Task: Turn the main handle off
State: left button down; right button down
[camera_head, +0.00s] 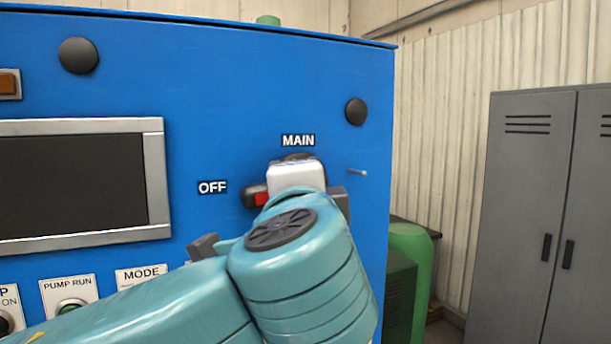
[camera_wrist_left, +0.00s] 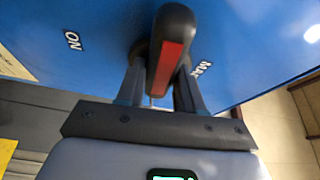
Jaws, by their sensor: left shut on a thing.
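The main handle (camera_head: 255,197) is a dark lever with a red stripe on the blue panel (camera_head: 220,90). Its visible end points left, toward the OFF label (camera_head: 212,187), below the MAIN label (camera_head: 298,140). The rest is hidden behind my left gripper (camera_head: 296,178) and teal arm. In the left wrist view the handle (camera_wrist_left: 174,45) stands between the two fingers of my left gripper (camera_wrist_left: 160,92), which is shut on it. There the ON label (camera_wrist_left: 73,40) shows to the left. My right gripper is in neither view.
A framed dark screen (camera_head: 75,185) is left of the handle. PUMP RUN (camera_head: 68,290) and MODE (camera_head: 141,275) plates sit below it. A small peg (camera_head: 357,172) sticks out right of the handle. Grey lockers (camera_head: 530,220) and a green object (camera_head: 408,270) stand right of the panel.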

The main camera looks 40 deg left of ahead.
pick_arm(q)
jog(key=shift+r+m+p, duration=0.3)
jog(key=shift+m+p, duration=0.05)
jog(key=shift+m, duration=0.45)
jog(key=shift+f, duration=0.1)
jog(key=c, duration=0.8)
grip_release()
jog(key=shift+d, duration=0.25)
jog(key=shift+a, duration=0.2)
jog(key=shift+d+f, duration=0.1)
